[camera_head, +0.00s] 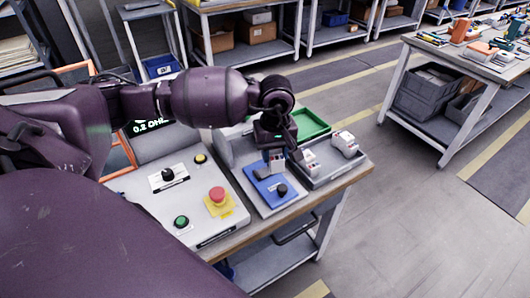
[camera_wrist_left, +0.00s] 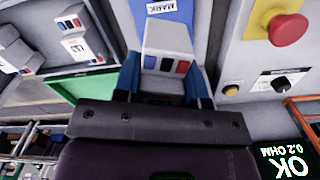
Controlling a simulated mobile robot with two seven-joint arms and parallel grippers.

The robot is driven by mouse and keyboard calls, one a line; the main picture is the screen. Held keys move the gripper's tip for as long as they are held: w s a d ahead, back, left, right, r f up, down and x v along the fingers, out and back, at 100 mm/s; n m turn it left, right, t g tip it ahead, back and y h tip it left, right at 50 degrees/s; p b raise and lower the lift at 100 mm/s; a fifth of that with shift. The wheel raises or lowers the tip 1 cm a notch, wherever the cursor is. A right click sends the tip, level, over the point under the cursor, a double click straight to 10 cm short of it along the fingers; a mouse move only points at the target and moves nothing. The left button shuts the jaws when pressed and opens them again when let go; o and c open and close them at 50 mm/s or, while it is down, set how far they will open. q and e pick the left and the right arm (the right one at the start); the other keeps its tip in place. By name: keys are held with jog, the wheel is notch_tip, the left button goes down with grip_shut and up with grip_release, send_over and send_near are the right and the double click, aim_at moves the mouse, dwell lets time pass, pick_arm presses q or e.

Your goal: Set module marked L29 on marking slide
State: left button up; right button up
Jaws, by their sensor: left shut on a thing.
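My left gripper (camera_head: 274,152) is shut on a pale grey module, which shows between its blue fingertips in the left wrist view (camera_wrist_left: 168,42). The module has red, blue and dark terminals on its face; I cannot read its marking. The blue marking slide (camera_head: 262,191) lies on the bench just below and in front of the gripper in the head view. Its MARK label (camera_wrist_left: 170,8) shows beyond the module in the wrist view. I cannot tell whether the module touches the slide. My right gripper is not in view.
A grey tray (camera_head: 325,178) to the right holds other modules (camera_head: 345,143). A green tray (camera_head: 316,121) lies behind. To the left, a control panel carries a red stop button (camera_head: 217,195) and a green button (camera_head: 181,221). A display (camera_wrist_left: 289,160) reads OK, 0.2 OHM.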

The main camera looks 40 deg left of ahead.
aim_at(266, 173)
pick_arm(q)
jog(key=a+f+n, duration=0.1)
jog(key=n, duration=0.1)
jog(key=w+a+f+n+b, duration=0.1)
jog(key=a+n, duration=0.1)
jog(key=shift+a+f, duration=0.15)
jog(key=shift+f, duration=0.15)
jog(key=shift+f+b, duration=0.55)
jog(key=shift+f, duration=1.2)
jog(key=shift+f+b, duration=0.35)
jog(key=shift+f, duration=0.05)
dwell(0.4)
jog(key=shift+f, duration=0.35)
dwell(0.5)
jog(key=shift+b, duration=0.3)
dwell(0.4)
